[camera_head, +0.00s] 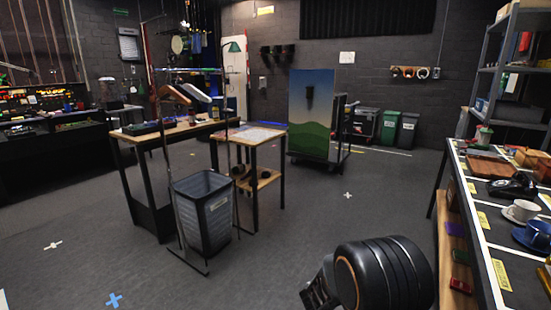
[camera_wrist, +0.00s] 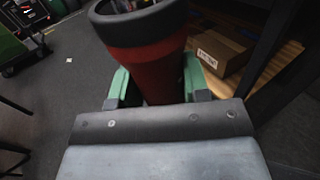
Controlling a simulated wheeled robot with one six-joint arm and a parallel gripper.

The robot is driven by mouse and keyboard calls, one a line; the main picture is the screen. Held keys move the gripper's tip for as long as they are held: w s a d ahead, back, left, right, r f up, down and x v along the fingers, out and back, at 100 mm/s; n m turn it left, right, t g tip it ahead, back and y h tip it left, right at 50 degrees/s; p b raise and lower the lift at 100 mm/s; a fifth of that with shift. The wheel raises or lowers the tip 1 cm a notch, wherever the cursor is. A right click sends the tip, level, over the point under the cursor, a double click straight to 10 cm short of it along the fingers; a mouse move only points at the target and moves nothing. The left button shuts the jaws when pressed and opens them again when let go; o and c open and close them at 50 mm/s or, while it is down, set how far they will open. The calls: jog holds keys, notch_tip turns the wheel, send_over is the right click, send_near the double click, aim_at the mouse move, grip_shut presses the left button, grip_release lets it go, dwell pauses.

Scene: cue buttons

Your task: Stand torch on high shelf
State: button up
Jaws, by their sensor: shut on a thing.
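A red torch (camera_wrist: 155,62) with a wide black rim at its head fills the top middle of the wrist view. My gripper (camera_wrist: 157,88) is shut on it, with a green finger on each side of the red body. The torch's head points away at the top of the picture, and its lower end is hidden behind my gripper. I cannot make out the torch in the head view. A tall grey shelf rack (camera_head: 485,62) stands at the right edge of the head view, with several things on its boards.
A long counter (camera_head: 482,215) on the right carries cups, a black telephone and a wooden tray, with a lower wooden shelf. A cardboard box (camera_wrist: 222,50) lies on a wooden board. A bin (camera_head: 203,210) and tables stand left. The middle floor is clear.

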jog(key=a+f+n+t+y, duration=0.35)
jog(key=a+f+t, duration=0.2)
jog(key=a, duration=0.75)
notch_tip(320, 180, up, 24)
jog(key=w+n+t+y+p, duration=0.3)
jog(key=n+t+y+p, duration=0.2)
jog(key=p, duration=1.5)
jog(key=n+y, duration=0.2)
jog(key=y, duration=0.1)
jog(key=shift+d, duration=0.2)
jog(key=shift+f, duration=0.1)
